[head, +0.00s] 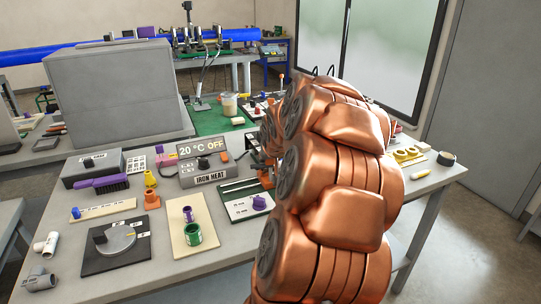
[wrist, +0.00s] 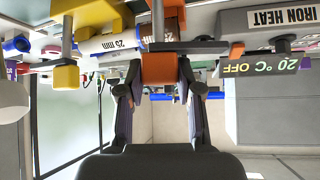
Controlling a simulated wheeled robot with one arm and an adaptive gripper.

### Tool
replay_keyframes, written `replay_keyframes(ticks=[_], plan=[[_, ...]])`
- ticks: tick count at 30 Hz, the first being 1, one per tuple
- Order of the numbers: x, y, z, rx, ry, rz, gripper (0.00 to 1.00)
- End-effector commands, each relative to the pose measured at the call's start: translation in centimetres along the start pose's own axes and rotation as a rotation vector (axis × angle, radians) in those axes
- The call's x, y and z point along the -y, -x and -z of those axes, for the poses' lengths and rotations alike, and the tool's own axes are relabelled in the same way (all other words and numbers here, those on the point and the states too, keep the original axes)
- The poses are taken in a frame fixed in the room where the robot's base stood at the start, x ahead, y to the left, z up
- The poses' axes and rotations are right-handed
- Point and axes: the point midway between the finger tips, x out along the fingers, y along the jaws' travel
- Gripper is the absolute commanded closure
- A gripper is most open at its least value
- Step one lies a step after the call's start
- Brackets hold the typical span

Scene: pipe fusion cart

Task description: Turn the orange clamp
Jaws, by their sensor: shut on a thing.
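The orange clamp (wrist: 160,68) is in the upper middle of the wrist view, which is upside down. My gripper (wrist: 158,72) has one dark finger on each side of it and is shut on it. A grey rod and a white pipe marked 25 mm (wrist: 110,43) show beside the clamp. In the head view a small orange part of the clamp (head: 262,160) shows at the left edge of my copper arm. My arm hides the gripper and most of the clamp there.
The iron heat box (head: 203,165) reads 20 °C OFF, just left of the clamp. A board with a purple knob (head: 259,203) lies in front. A large grey box (head: 120,95) stands behind at left. Yellow rings (head: 405,155) lie at right.

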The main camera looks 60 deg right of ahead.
Motion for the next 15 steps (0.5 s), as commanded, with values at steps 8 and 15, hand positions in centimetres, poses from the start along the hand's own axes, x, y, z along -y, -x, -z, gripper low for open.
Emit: replay_keyframes(ticks=[8,15], plan=[[0.03,0.04,0.1,0.0,0.09,0.095,1.0],[0.04,0.02,0.04,0.0,0.149,0.153,1.0]])
